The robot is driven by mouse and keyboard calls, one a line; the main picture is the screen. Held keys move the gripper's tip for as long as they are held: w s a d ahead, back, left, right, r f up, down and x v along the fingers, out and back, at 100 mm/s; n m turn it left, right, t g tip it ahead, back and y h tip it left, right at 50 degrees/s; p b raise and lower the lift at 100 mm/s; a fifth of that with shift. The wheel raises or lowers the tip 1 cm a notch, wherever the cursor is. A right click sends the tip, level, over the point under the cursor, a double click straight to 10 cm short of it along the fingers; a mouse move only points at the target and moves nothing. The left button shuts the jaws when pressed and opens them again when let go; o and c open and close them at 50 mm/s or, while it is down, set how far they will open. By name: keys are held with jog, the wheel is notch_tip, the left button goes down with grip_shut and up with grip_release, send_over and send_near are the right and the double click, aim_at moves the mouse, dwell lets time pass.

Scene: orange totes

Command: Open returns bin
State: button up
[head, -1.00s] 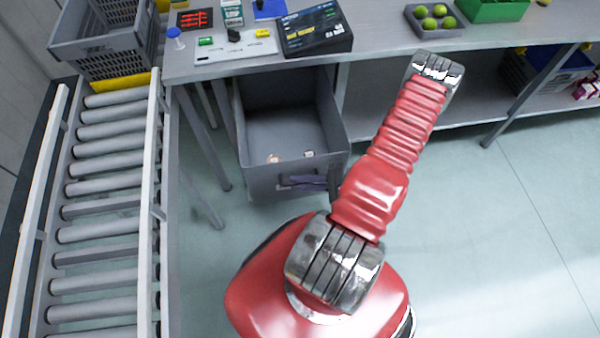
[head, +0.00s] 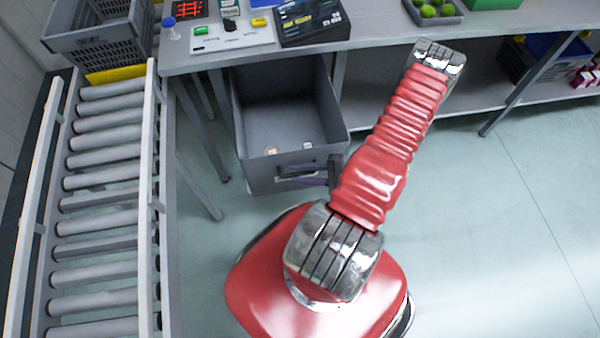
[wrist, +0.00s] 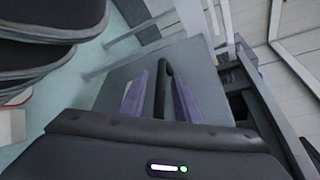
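The returns bin, a grey drawer-like bin (head: 262,178), hangs out from under the worktable in the head view. It stands pulled out, with its open top showing and two small items on its floor. My gripper (head: 300,175) is at the handle on its front, partly hidden by the arm. In the wrist view, the two purple fingers of my gripper (wrist: 160,92) stand on either side of the dark handle bar (wrist: 164,90) and appear closed on it. The bin front (wrist: 120,75) is behind them.
A roller conveyor (head: 100,200) with a grey crate (head: 100,45) runs along the left. Table legs (head: 200,135) stand beside the bin. A low shelf (head: 460,105) is at the right. The floor (head: 490,240) at the right is clear.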

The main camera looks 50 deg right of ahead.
jog(key=v, duration=1.3)
jog(key=shift+s+d, duration=0.15)
jog(key=shift+s, duration=0.05)
dwell(0.3)
